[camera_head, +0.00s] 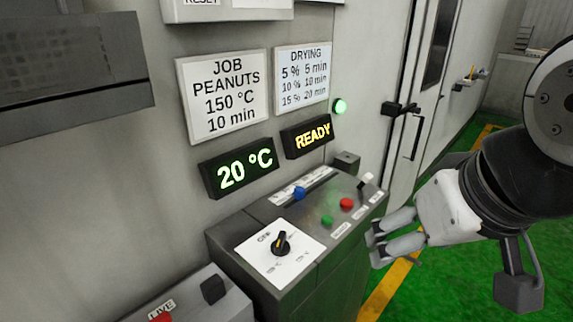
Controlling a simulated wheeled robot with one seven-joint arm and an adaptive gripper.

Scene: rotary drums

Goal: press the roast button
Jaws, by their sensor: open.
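A control panel (345,240) with a sloped top stands at the centre. On it are a green button (327,220) and a red button (346,204), each with a small label beside it, too small to read clearly. I cannot tell which is the roast button. My gripper (376,245) is to the right of the panel, pointing left, with its two fingers apart and nothing between them. It appears beside the panel's right edge and covers part of its side. I see no contact with either button.
The panel also bears a black rotary knob (281,243), a blue slider (299,193) and a white-tipped lever (365,180). Lit displays read 20 °C (240,169) and READY (308,136). A job sign (222,95) hangs above. Green floor (450,285) lies clear at right.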

